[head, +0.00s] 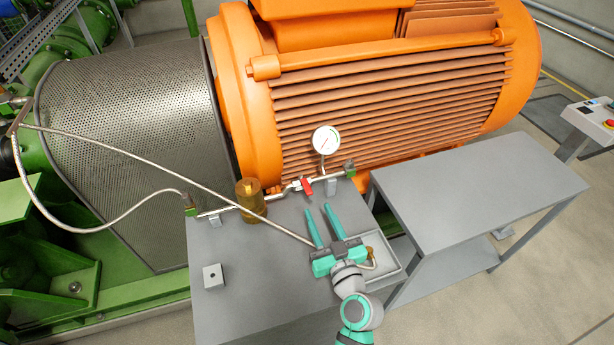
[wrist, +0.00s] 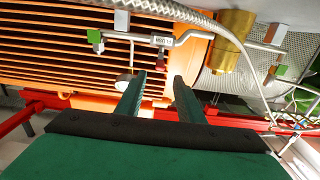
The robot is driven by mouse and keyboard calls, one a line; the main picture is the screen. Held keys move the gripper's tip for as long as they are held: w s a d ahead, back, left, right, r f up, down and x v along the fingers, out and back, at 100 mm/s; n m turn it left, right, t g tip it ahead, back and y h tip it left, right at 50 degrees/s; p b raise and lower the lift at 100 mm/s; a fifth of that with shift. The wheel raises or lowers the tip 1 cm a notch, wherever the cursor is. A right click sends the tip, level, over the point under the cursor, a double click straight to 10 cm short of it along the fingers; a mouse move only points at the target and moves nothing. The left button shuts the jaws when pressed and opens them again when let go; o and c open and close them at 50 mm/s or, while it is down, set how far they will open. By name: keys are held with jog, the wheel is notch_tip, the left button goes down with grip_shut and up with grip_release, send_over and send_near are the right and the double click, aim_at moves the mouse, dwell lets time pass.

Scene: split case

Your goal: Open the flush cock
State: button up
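A small valve with a red lever (head: 306,187) sits on the thin metal pipe line below the round gauge (head: 325,140); it looks like the flush cock, but no readable label confirms this. The lever's exact angle is hard to tell. In the wrist view a metal valve body (wrist: 166,41) with small lettering lies ahead of the fingers. My gripper (head: 317,207) is open and empty, just in front of the red lever, apart from it. Its two teal fingers also show in the wrist view (wrist: 159,76), with a gap between them.
A brass cylinder (head: 251,200) stands left on the pipe line. A braided hose (head: 160,167) crosses towards my gripper. A shallow tray (head: 398,272) holding a brass fitting lies beside my wrist. The orange motor (head: 390,110) rises behind. The grey side table (head: 480,195) is bare.

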aim_at(310, 195)
jog(key=x, duration=1)
jog(key=shift+w+a, duration=0.1)
jog(key=shift+w, duration=0.3)
jog(key=shift+c, duration=0.6)
grip_shut()
